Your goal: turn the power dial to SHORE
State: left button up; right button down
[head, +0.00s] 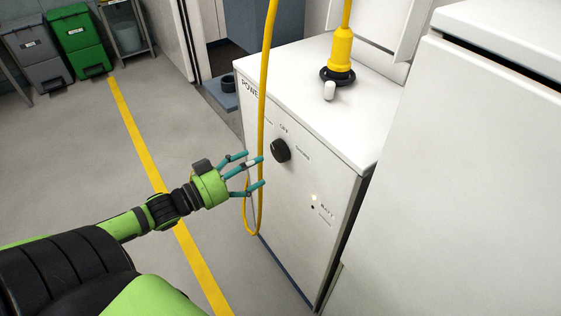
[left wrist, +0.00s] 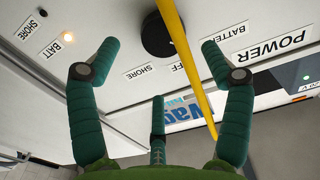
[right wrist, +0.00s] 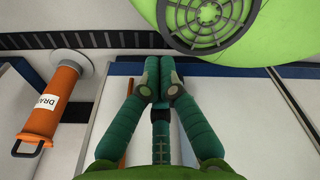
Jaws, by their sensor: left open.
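The power dial (head: 280,150) is a round black knob on the front of the white power cabinet (head: 325,235). It also shows in the left wrist view (left wrist: 157,36), with OFF, SHORE and BATTERY labels around it. I cannot tell which label it points to. My left gripper (head: 257,168) is open and empty, fingers spread toward the dial but apart from it. A yellow cable (head: 264,85) hangs down in front of the cabinet and crosses close to my left fingers. My right gripper (right wrist: 158,82) has its fingertips together, with nothing seen between them.
The BATT lamp (left wrist: 67,37) glows; the SHORE lamp (left wrist: 43,13) is dark. A yellow plug (head: 341,50) and a small white object (head: 329,91) are on the cabinet top. An orange DRAIN handle (right wrist: 52,105) is left of my right gripper. Open floor lies left.

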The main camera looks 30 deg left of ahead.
aim_at(276, 154)
pick_arm(q)
jog(key=shift+x, duration=3.25)
jog(key=shift+a+f, duration=0.1)
jog(key=shift+a, duration=0.05)
jog(key=c, duration=1.2)
